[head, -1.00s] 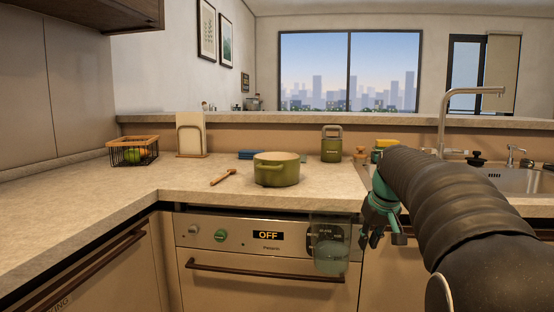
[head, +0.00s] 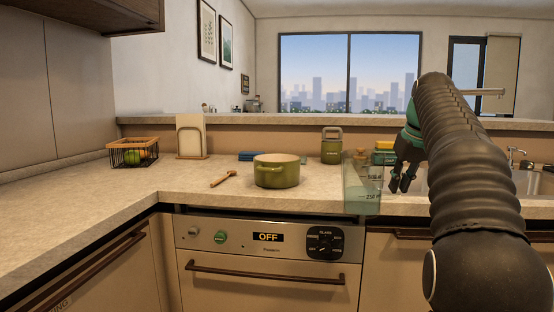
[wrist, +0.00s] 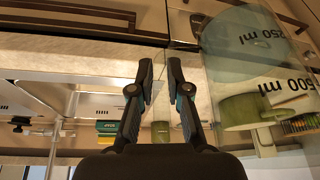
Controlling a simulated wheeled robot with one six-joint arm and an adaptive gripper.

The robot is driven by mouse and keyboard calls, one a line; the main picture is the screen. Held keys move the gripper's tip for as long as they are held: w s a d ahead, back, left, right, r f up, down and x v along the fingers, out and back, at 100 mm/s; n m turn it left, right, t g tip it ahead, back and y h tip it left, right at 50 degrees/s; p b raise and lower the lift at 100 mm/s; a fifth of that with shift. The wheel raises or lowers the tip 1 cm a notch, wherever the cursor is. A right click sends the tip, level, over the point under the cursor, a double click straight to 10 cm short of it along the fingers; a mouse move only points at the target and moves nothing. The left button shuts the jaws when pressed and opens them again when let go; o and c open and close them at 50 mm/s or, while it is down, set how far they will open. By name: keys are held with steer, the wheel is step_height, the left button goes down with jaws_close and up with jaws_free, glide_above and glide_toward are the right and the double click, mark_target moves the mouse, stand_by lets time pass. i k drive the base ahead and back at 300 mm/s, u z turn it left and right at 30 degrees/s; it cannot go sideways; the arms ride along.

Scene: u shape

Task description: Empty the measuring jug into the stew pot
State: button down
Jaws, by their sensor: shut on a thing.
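The clear measuring jug (head: 362,182) is upright to the right of the stew pot, with pale blue-green liquid in its lower part. In the wrist view the jug (wrist: 215,95) fills the right side, its 250 ml and 500 ml marks showing. My gripper (head: 400,187) is shut on the jug at the jug's right side; the exact grip on the clear jug is hard to see. The fingers show in the wrist view (wrist: 160,72). The green stew pot (head: 276,177) stands open-topped on the counter, apart from the jug. The pot also shows through the jug in the wrist view (wrist: 240,110).
A wooden utensil (head: 223,179) lies left of the pot. A green canister (head: 331,148) and blue cloth (head: 252,156) are behind it. A wire fruit basket (head: 133,153) is far left. The sink and faucet (head: 450,120) are right. The counter's front left is clear.

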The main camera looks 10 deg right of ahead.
mark_target(271, 171)
steer(key=i, duration=1)
